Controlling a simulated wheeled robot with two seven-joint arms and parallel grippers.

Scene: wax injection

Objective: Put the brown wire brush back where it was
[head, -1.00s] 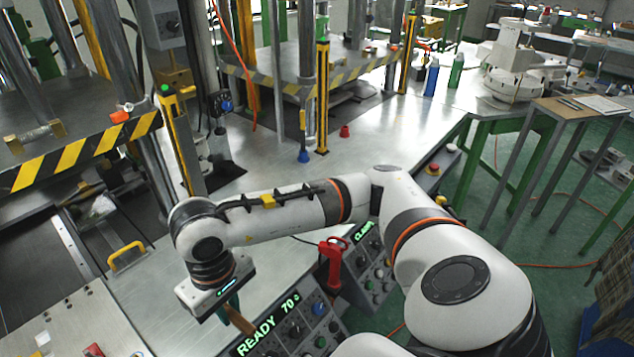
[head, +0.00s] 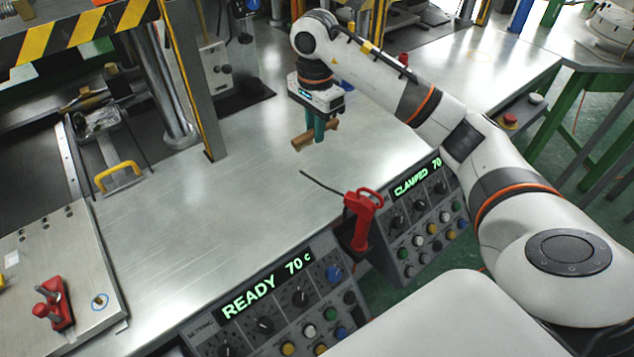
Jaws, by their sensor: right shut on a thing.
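My right gripper (head: 317,130) has teal fingers and points down over the metal bench top. It is shut on the brown wire brush (head: 303,142), holding it by the wooden part. The brush lies crosswise in the fingers and appears to be a little above the bench surface; the exact gap is hard to tell. Its bristles cannot be made out. My left gripper is out of the picture.
The metal bench (head: 225,205) is clear around the brush. A red-handled tool (head: 362,215) stands between two control panels, one reading READY 70 c (head: 268,285). A plate with a red clamp (head: 52,303) lies at lower left. A yellow handle (head: 118,175) and press columns stand left.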

